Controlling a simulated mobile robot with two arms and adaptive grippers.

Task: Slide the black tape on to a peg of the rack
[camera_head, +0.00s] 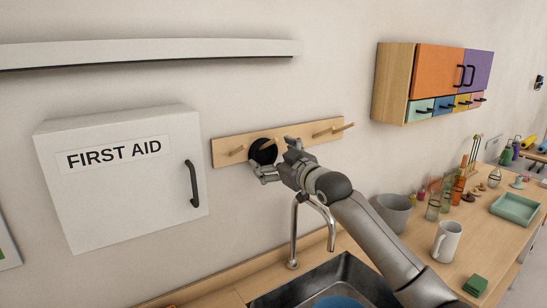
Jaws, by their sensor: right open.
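The wooden peg rack (300,131) is fixed to the wall above the sink, with pegs sticking out of it. The black tape (261,150) is a dark round shape against the left half of the rack, between the leftmost peg (238,150) and my gripper. I cannot tell for sure whether a peg passes through it. My right gripper (275,158) is open, with its fingers at the right and lower side of the tape, partly hiding it and the rack's lower edge. I cannot tell whether they touch the tape. My left gripper is not in view.
A white first aid box (120,205) with a dark handle hangs left of the rack. A tap (295,235) and sink (350,280) lie below. A grey pot (394,212), white mug (446,242) and green tray (515,208) stand on the right counter. A cabinet (440,72) hangs upper right.

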